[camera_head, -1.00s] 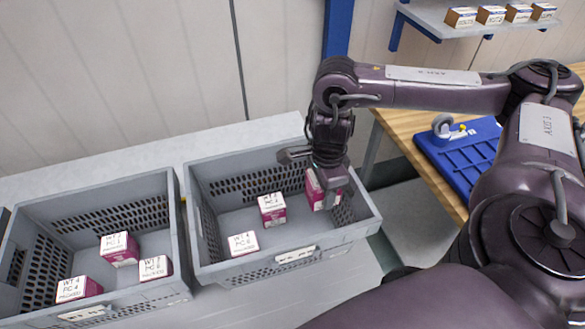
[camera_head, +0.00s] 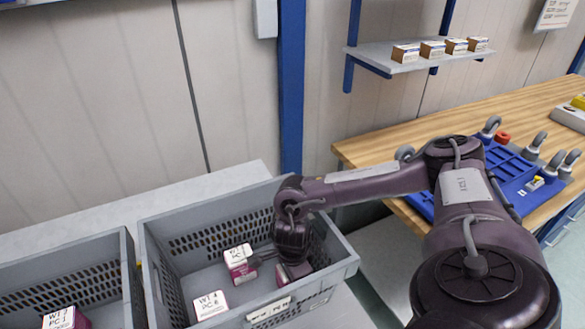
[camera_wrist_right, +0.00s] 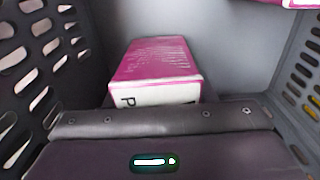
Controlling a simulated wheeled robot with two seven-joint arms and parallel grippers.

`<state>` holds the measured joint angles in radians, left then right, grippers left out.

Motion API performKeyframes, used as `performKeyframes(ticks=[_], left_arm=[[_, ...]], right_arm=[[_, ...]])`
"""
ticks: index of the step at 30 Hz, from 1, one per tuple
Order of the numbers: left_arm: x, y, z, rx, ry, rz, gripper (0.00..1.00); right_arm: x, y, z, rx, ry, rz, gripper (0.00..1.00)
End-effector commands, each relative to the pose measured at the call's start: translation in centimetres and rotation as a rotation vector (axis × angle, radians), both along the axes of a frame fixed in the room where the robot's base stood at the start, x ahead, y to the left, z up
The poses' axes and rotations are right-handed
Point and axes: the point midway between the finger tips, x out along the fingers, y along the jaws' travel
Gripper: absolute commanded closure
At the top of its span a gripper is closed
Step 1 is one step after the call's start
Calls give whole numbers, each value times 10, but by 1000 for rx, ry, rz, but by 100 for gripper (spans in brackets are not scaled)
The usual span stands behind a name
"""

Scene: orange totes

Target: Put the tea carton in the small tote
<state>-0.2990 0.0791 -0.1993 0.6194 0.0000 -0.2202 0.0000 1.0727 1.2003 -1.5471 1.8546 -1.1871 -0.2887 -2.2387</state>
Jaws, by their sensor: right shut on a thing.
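A pink and white carton (camera_head: 292,272) is at the right end of the right grey tote (camera_head: 345,262). My right gripper (camera_head: 282,262) reaches down into that tote and is shut on this carton, mostly covering it in the head view. In the right wrist view the held carton (camera_wrist_right: 158,68) shows a pink top and a white lettered side, just beyond the dark gripper body. Two similar cartons stand in the same tote, one beside the gripper (camera_head: 240,263) and one nearer the front (camera_head: 210,304). Which tote is the small one I cannot tell. My left gripper is not in view.
A second grey tote (camera_head: 125,275) stands close on the left, with a similar carton (camera_head: 65,318) in it. A wooden bench (camera_head: 385,145) with a blue tray (camera_head: 505,165) is at the right. A wall shelf (camera_head: 385,64) holds several small boxes.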

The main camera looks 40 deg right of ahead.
Motion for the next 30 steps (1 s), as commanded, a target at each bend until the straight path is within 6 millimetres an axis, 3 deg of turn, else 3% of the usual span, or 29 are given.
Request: performKeyframes(ticks=[14,15,19,30], left_arm=[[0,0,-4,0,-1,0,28],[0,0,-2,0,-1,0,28],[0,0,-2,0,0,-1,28],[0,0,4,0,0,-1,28]], right_arm=[[0,0,-13,0,-1,-1,79],[0,0,-12,0,-1,-1,46],[0,0,-11,0,-1,-1,29],[0,0,-5,-1,-2,0,28]])
